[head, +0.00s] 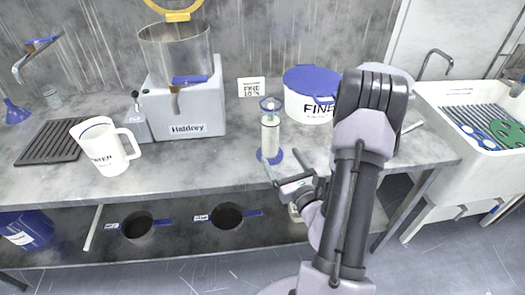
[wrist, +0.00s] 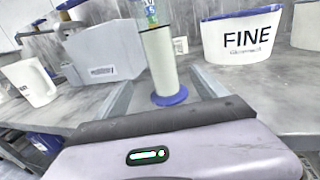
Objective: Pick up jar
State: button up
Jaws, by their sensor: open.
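A tall pale cylinder with a round blue foot (head: 270,138), which I take to be the jar, stands upright on the grey counter. A clear piece with a blue ring sits at its top. My gripper (head: 283,160) is open and empty at the counter's front edge, its fingers pointing at the cylinder. In the wrist view the cylinder (wrist: 158,62) stands in line with the gap between the two fingers (wrist: 163,92), with its blue foot beyond the gripper body. I cannot tell whether the fingertips reach either side of it.
A white tub marked FINE (head: 305,105) with a blue lid stands behind, to the right. A grey Haldrey machine (head: 188,105) and a white jug (head: 104,155) stand to the left. A small label card (head: 251,88) is behind the cylinder. A sink (head: 440,100) is at right.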

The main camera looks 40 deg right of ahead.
aim_at(273, 143)
jog(key=w, duration=0.1)
jog(key=w+p, duration=0.1)
jog(key=w+d+r+p, duration=0.1)
jog(key=p+x, duration=0.1)
jog(key=x, duration=0.1)
jog(key=p+x, duration=0.1)
jog(key=x, duration=0.1)
jog(key=shift+f, duration=0.2)
jog(key=p+x, duration=0.1)
jog(key=x, duration=0.2)
jog(key=p+x, duration=0.1)
jog(key=x, duration=0.2)
jog(key=shift+w+d+f+p, duration=0.1)
jog(key=shift+d+f+p, duration=0.15)
jog(key=shift+p, duration=0.15)
grip_shut()
